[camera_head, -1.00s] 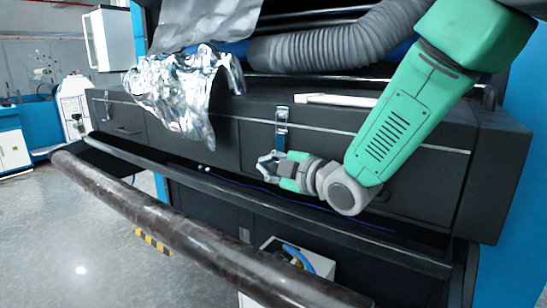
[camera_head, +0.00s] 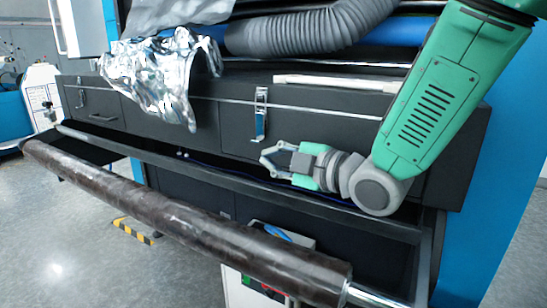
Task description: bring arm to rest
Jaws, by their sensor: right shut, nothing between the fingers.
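My right gripper (camera_head: 270,158) is in front of the dark machine box, just below and right of a metal latch (camera_head: 261,114). It is shut and empty, with its fingertips toward the left. My green right arm (camera_head: 431,95) comes down from the upper right and bends at a grey wrist joint. The gripper is above the dark rail and the brown roll (camera_head: 180,210), apart from the roll. My left gripper is not in view.
Crumpled silver foil (camera_head: 165,75) hangs over the box at left. A grey corrugated hose (camera_head: 305,28) runs above. A white bar (camera_head: 335,83) lies on the box top. A white unit (camera_head: 250,288) stands below the roll. Open grey floor lies at left.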

